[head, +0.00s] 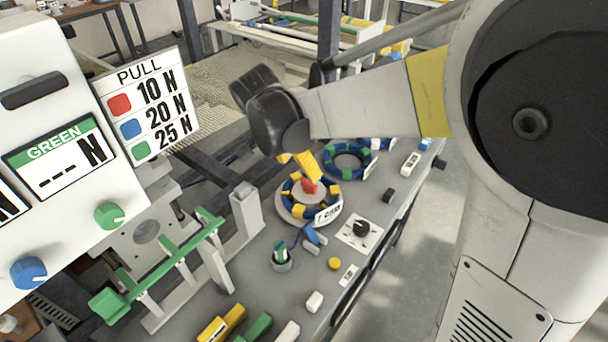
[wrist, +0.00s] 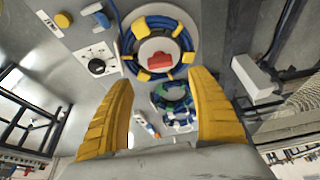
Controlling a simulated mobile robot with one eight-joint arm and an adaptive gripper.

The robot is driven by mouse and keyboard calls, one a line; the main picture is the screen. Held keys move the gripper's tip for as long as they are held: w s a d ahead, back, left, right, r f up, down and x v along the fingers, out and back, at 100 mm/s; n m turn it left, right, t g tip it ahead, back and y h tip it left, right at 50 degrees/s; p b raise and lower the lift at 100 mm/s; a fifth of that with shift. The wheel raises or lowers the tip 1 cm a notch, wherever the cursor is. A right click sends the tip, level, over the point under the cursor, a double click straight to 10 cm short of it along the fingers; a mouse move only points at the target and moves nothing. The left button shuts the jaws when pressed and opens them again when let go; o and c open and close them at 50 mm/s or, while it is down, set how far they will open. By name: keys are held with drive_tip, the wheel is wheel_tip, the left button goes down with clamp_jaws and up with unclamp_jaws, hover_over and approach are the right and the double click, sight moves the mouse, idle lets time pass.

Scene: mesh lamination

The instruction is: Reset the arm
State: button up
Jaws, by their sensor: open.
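My arm reaches in from the right in the head view. My gripper (head: 308,172) has yellow fingers and hangs over a round holder with a blue coil (head: 297,208), yellow clips and a red block at its centre. In the wrist view my gripper (wrist: 165,100) is open, its two yellow fingers wide apart with nothing between them. There the blue coil (wrist: 127,42) with its red block (wrist: 160,60) lies beyond the fingertips. In the head view the near finger covers part of the coil, and the gap between the fingers is hard to see.
A white panel (head: 60,130) with knobs and a pull-force sign (head: 150,105) stands at the left. A second coil with green clips (head: 349,160) lies behind the first. A black knob on a white plate (head: 360,230) and several small blocks sit on the grey bench.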

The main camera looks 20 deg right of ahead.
drive_tip(key=shift+v, duration=0.9)
drive_tip(key=s+d+r+n+t+y, duration=0.1)
drive_tip(key=s+d+n+t+y, duration=0.1)
drive_tip(key=s+n, duration=0.4)
drive_tip(key=s+d+r+n+t+y, duration=0.1)
drive_tip(key=s+n, duration=0.4)
drive_tip(key=s, duration=0.6)
drive_tip(key=shift+s+d+r+n+t+y, duration=0.3)
drive_tip(key=shift+s+d+n+t+y, duration=0.15)
drive_tip(key=shift+t, duration=0.45)
drive_tip(key=shift+w, duration=0.1)
